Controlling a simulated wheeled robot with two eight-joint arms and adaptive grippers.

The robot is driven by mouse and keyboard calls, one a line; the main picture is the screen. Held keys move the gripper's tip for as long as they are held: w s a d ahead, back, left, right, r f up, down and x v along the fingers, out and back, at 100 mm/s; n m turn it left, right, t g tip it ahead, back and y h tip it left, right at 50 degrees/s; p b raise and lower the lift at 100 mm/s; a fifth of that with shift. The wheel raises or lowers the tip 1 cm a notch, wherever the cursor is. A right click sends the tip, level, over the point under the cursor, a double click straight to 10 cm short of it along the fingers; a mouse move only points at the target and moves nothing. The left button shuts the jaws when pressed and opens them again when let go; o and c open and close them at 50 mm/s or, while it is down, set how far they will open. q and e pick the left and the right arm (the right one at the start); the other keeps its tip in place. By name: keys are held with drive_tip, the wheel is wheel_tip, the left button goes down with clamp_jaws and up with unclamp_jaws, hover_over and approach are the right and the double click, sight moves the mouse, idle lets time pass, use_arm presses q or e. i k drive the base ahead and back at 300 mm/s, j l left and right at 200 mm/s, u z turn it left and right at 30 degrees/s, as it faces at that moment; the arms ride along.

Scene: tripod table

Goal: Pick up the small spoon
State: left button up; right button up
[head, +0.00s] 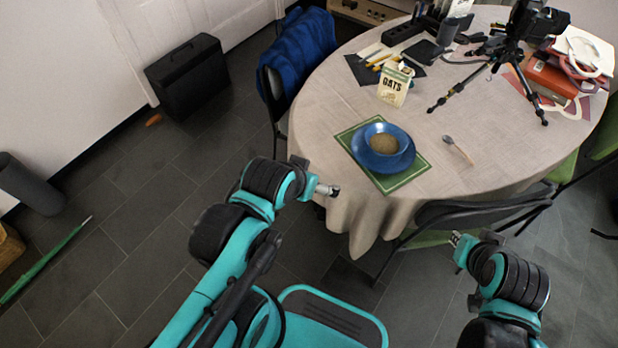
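A small spoon (457,149) lies on the round, cloth-covered table (330,125), to the right of a green placemat. Its grey bowl points up and left, and its handle is light brown. My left gripper (334,190) is off the table's front left edge, apart from the spoon. My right gripper (454,239) is low in front of the table, beyond a chair back from the spoon. Both grippers look empty, but they are too small to tell whether the fingers are open.
A blue bowl (404,163) of food stands on the green placemat (415,178). An oats box (395,84) and a black tripod (483,70) stand farther back. A dark chair (480,212) is at the front right edge. Bare cloth surrounds the spoon.

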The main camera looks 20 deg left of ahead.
sight(448, 139)
drive_tip(key=l, duration=0.6)
drive_tip(key=k+l+u, duration=0.1)
drive_tip(key=l, duration=0.5)
drive_tip(key=k+l+u, duration=0.1)
drive_tip(key=l, duration=0.5)
drive_tip(key=i+l, duration=0.25)
drive_tip(key=l, duration=0.15)
drive_tip(key=i+l+u, duration=0.1)
drive_tip(key=i+l, duration=0.45)
drive_tip(key=l, duration=0.25)
drive_tip(key=i+l+u, duration=0.1)
drive_tip(key=i+l, duration=0.1)
drive_tip(key=i, duration=0.1)
